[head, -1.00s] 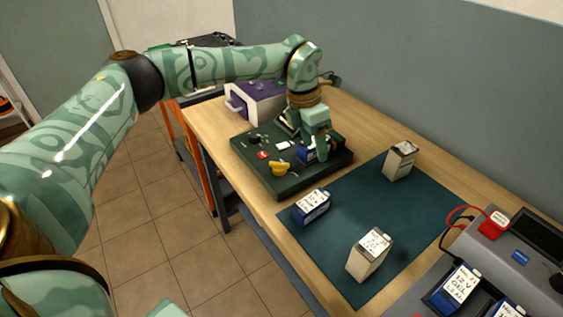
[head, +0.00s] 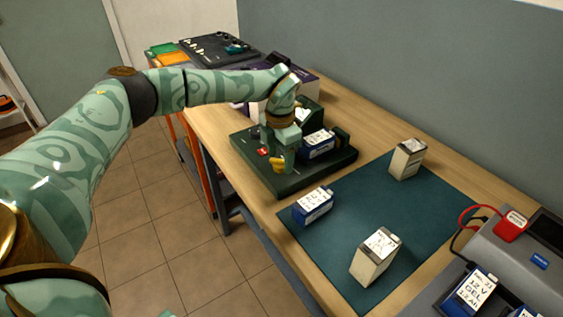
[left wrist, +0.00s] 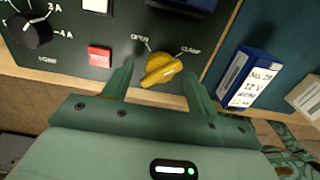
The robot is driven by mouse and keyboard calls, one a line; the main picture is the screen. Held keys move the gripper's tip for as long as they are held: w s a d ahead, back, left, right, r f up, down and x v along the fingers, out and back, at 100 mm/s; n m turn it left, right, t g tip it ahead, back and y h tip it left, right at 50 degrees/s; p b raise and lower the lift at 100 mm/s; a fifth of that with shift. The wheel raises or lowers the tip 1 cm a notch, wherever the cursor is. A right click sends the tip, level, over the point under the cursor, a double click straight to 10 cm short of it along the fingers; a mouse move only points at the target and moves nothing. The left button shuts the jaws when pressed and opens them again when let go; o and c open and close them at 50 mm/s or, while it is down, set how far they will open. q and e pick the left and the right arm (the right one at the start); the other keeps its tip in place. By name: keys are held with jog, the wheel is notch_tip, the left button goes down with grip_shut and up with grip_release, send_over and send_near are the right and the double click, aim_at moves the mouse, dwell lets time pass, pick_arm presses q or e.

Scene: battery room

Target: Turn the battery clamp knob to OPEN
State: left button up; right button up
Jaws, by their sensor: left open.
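The yellow clamp knob (left wrist: 161,70) sits on the dark green test panel (head: 290,186), below the OPEN and CLAMP labels. Its long grip slants up to the right, towards the CLAMP mark. My left gripper (left wrist: 159,72) is open, with one finger to each side of the knob and a gap visible at each side. In the head view the left gripper (head: 284,164) points down over the knob (head: 277,162), partly covering it. A blue battery (head: 318,145) sits on the panel just right of the gripper.
A red button (left wrist: 99,56) and a black dial (left wrist: 30,32) are on the panel left of the knob. A blue battery (head: 313,206) and two pale batteries (head: 407,160) (head: 375,258) stand on the dark teal mat (head: 335,253). A grey charger (head: 497,250) is at right.

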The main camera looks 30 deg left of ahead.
pick_arm(q)
jog(key=shift+f, duration=0.65)
jog(key=c, duration=1)
